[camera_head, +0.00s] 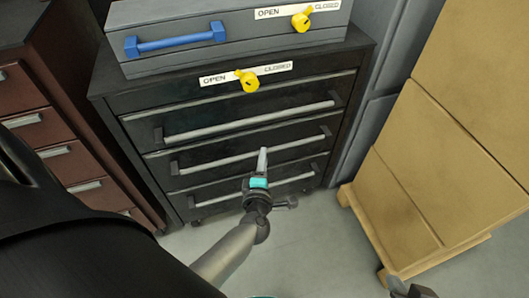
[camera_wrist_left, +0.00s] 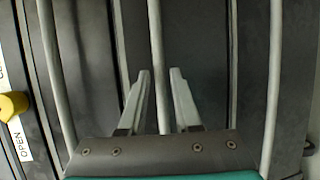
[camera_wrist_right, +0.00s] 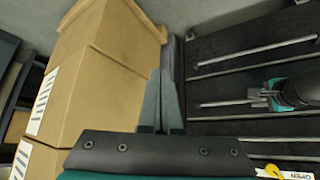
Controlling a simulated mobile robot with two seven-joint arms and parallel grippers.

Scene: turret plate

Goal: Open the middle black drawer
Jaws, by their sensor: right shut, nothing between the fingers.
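The black cabinet has three stacked drawers. The middle black drawer (camera_head: 220,166) looks closed, flush with its neighbours. Its long grey bar handle (camera_head: 214,160) runs across its front. My left gripper (camera_head: 262,157) is at this handle, right of its middle in the head view. In the left wrist view my left gripper (camera_wrist_left: 158,85) is open, and the middle handle (camera_wrist_left: 156,40) passes between its fingers, without clear contact. My right gripper (camera_wrist_right: 163,85) is shut and empty, away from the cabinet; only part of it shows at the bottom right of the head view (camera_head: 408,290).
The top drawer handle (camera_head: 250,122) and bottom drawer handle (camera_head: 225,199) lie parallel nearby. A grey toolbox (camera_head: 235,40) with a blue handle (camera_head: 175,39) sits on the cabinet. Cardboard boxes (camera_head: 440,150) stand at right, a reddish drawer unit (camera_head: 60,135) at left. Floor (camera_head: 310,240) in front is clear.

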